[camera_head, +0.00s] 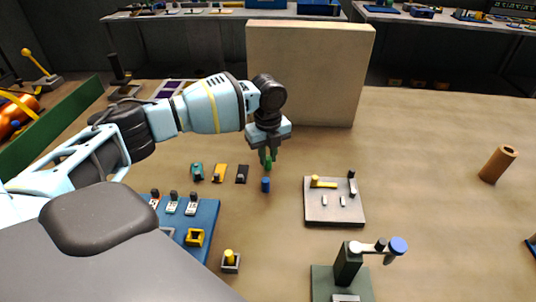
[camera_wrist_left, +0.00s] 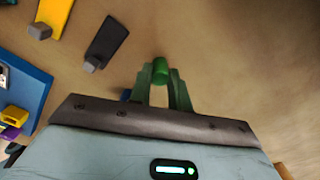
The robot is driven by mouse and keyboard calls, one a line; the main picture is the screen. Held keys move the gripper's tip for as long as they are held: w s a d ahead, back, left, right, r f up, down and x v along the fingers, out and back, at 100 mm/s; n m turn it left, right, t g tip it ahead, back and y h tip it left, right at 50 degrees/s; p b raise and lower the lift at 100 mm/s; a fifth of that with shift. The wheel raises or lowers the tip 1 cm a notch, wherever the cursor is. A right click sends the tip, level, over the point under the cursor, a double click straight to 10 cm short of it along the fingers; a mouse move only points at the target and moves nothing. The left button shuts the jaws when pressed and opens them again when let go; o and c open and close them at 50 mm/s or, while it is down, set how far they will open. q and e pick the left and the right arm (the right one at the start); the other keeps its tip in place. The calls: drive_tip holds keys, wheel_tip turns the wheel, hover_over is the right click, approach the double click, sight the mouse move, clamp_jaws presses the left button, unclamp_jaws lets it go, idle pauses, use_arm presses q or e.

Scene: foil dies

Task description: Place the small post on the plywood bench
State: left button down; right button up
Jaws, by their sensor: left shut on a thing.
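My left gripper (camera_head: 267,158) is shut on a small green post (camera_head: 268,163), above the plywood bench (camera_head: 430,150). In the left wrist view the green post (camera_wrist_left: 160,69) sits between the tips of the left gripper (camera_wrist_left: 160,78). Its lower end is hard to make out, and I cannot tell how far it is from the bench. A short blue cylinder (camera_head: 266,185) stands on the bench just below the gripper in the head view. Its blue edge (camera_wrist_left: 126,95) shows behind a finger in the left wrist view. My right gripper is not in view.
A tall beige panel (camera_head: 310,75) stands behind the gripper. Teal, yellow and dark pieces (camera_head: 220,172) lie left of it. A blue tray (camera_head: 204,215), a grey plate with parts (camera_head: 322,211) and a dark green press (camera_head: 347,265) stand nearer. A brown cylinder (camera_head: 497,164) is far right; bench between is clear.

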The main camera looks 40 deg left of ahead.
sight(268, 157)
use_arm(q)
drive_tip(key=shift+f, duration=0.1)
drive_tip(key=c, duration=1.3)
unclamp_jaws()
wheel_tip(268, 157, up, 12)
drive_tip(key=shift+p, duration=0.35)
